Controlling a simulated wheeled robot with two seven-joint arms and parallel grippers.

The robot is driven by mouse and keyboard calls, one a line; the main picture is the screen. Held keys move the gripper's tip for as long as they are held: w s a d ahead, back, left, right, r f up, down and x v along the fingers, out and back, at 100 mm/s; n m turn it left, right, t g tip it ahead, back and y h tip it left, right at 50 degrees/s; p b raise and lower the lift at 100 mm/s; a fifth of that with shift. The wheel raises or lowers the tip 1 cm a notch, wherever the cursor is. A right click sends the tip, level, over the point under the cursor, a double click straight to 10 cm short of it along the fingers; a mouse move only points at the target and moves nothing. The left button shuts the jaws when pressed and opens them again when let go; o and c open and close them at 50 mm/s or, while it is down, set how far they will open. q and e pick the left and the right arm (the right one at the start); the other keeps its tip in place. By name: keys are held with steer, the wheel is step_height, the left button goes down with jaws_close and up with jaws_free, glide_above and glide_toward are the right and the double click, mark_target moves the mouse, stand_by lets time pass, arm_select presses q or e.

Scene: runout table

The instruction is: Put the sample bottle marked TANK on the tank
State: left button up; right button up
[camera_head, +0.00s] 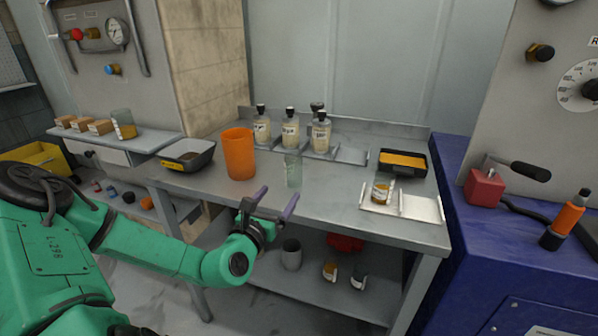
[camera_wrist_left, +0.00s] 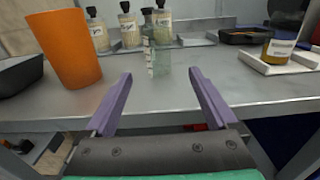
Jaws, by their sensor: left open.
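Several stoppered bottles with pale labels stand at the back of the steel table, among them a left bottle (camera_head: 262,128), a middle bottle (camera_head: 290,131) and a right bottle (camera_head: 321,135); they also show in the left wrist view (camera_wrist_left: 130,32). A small jar with amber contents (camera_head: 381,190) stands on a white tray at the right. I cannot read TANK on any label, nor tell which thing is the tank. My left gripper (camera_head: 275,202) is open and empty at the table's front edge, with the clear empty glass (camera_head: 293,170) ahead of it. My right gripper is out of view.
An orange cup (camera_head: 239,155) and a grey tray (camera_head: 188,155) stand left on the table (camera_head: 325,205). A black tray with orange contents (camera_head: 403,162) is at the right. Another amber jar (camera_head: 124,125) is on the left shelf. The table's front middle is clear.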

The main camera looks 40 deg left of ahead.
mark_target(290, 175)
arm_select(q)
steer(key=x, duration=0.5)
steer(key=shift+w+a+r, duration=0.2)
steer(key=shift+w+r, duration=0.05)
steer(key=shift+w, duration=0.1)
steer(key=x, duration=0.6)
steer(key=shift+w+a, duration=0.25)
steer(key=shift+w, duration=0.05)
steer(key=shift+w+a+f, duration=0.1)
steer(key=shift+w+f, duration=0.05)
steer(key=shift+w, duration=0.15)
steer(key=shift+s, duration=0.1)
jaws_close()
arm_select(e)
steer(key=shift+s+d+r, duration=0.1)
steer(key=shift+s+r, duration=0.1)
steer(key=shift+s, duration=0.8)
arm_select(q)
step_height(290, 175, up, 20)
steer(key=p, duration=0.6)
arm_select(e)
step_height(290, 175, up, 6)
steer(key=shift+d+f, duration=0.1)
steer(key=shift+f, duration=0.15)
